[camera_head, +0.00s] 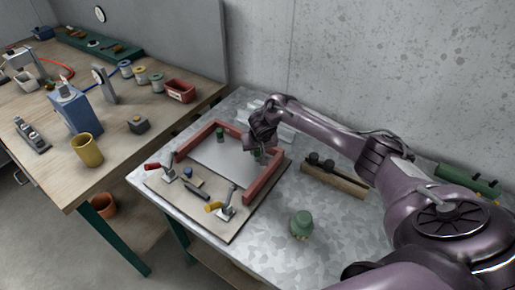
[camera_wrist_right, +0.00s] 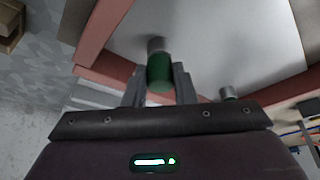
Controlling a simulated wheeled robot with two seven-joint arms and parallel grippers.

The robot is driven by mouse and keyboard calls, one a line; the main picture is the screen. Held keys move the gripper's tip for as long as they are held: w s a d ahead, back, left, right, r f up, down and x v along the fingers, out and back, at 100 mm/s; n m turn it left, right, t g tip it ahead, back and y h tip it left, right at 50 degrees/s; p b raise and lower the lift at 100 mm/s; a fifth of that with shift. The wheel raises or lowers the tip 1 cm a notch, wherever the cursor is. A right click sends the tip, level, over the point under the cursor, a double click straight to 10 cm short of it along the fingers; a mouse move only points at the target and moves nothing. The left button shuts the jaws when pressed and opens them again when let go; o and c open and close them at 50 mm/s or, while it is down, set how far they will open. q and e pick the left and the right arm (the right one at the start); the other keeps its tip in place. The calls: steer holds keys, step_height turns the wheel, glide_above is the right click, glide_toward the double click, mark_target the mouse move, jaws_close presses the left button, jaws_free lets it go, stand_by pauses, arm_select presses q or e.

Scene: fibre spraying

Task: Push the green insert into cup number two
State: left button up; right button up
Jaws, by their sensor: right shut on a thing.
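My right gripper (camera_head: 259,152) reaches down over the framed work panel (camera_head: 225,165), near its right-hand red bar. In the right wrist view its two fingers (camera_wrist_right: 162,85) are closed against the sides of a green cylinder, the green insert (camera_wrist_right: 160,72). A grey cylindrical piece, perhaps a cup (camera_wrist_right: 156,45), lies right at the insert's far end; I cannot tell how far the insert is in it. Another grey cylinder (camera_wrist_right: 228,93) stands to the right. A small green piece (camera_head: 220,133) stands near the panel's back bar. No cup numbers are readable. My left gripper is not in view.
Red bars (camera_head: 263,180) edge the panel, with toggle clamps (camera_head: 227,204) at the front. A green domed object (camera_head: 301,224) and a wooden rack (camera_head: 334,181) stand on the metal table to the right. The wooden bench (camera_head: 115,150) at left holds tools and cups.

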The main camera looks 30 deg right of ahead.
steer(key=o, duration=1.1)
steer(key=shift+c, duration=0.2)
steer(key=v, duration=0.7)
steer(key=shift+s+r, duration=0.15)
steer(key=shift+r, duration=0.2)
steer(key=shift+f, duration=0.1)
